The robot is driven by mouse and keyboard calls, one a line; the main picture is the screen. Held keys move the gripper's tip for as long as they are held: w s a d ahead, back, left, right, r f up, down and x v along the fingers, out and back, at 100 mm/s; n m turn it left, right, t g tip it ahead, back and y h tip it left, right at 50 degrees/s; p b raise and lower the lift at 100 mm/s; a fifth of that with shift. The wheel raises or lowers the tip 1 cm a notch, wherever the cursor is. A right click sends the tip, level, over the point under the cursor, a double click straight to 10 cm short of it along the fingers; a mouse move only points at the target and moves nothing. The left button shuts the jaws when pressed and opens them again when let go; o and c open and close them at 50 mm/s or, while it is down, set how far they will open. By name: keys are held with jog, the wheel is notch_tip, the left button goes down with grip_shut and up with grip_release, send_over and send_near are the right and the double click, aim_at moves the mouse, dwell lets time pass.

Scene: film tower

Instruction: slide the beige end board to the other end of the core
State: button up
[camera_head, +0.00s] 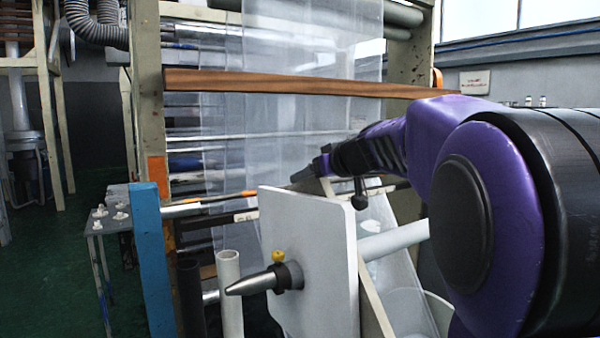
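The beige end board (374,305) stands upright just behind a larger pale grey-white board (310,235). Only its right edge and a bit of its top show; the rest is hidden. The white core (397,241) runs from the boards to the right, until my arm covers it. A shaft with a tapered metal tip (250,284), black collar and yellow knob sticks out in front of the pale board. My gripper (308,174) is at the top edge of the boards, close to the beige board's top. Its fingers are small and dark, so I cannot tell whether they grip.
My purple arm fills the right side. A blue post (151,260), a white upright tube (229,295) and a dark tube (190,305) stand at the left. Green floor is open at far left.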

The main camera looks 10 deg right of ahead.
jog(key=shift+w+f, duration=0.1)
jog(key=shift+w, duration=0.05)
jog(key=shift+c, duration=0.3)
grip_shut()
dwell(1.1)
